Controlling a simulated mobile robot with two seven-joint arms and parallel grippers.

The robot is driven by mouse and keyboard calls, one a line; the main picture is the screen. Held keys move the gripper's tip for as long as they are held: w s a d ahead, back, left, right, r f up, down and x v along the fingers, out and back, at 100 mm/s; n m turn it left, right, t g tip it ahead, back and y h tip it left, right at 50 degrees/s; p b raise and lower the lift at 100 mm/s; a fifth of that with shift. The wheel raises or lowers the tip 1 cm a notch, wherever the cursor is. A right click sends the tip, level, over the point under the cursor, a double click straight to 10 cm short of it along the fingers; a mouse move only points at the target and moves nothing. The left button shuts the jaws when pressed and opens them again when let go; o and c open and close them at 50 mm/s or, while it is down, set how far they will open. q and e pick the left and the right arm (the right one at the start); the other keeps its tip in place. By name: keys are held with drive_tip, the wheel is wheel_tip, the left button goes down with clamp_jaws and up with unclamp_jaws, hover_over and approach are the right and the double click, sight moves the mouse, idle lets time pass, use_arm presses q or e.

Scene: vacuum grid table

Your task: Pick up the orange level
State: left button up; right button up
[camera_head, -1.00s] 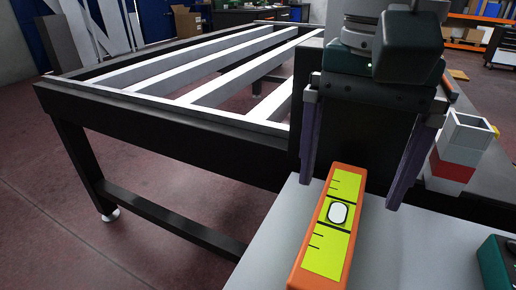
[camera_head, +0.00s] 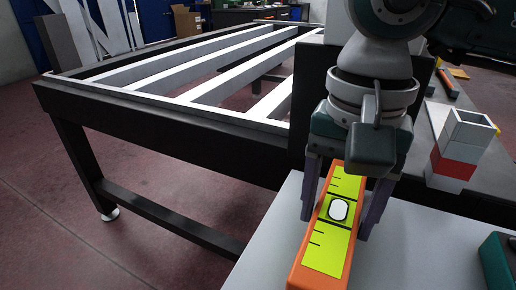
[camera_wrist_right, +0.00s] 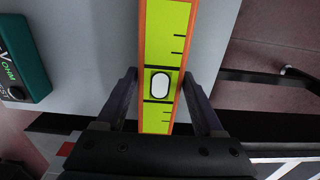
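The orange level (camera_head: 326,240), with a yellow-green face and a white vial window, lies on the grey panel (camera_head: 405,245). It also shows in the right wrist view (camera_wrist_right: 163,55), running up the middle of the picture. My right gripper (camera_head: 337,215) is open above the level, with one purple finger on each side of it. In the right wrist view the fingers (camera_wrist_right: 160,80) stand apart from the level, with a gap on both sides. My left gripper is not in view.
A teal multimeter (camera_wrist_right: 25,58) lies beside the level; its edge shows in the head view (camera_head: 497,262). Stacked red and white blocks (camera_head: 455,160) stand to the right. A black-framed table with pale slats (camera_head: 200,85) is behind, left.

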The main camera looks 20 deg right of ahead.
clamp_jaws()
idle(0.3)
drive_tip(key=shift+r, duration=0.1)
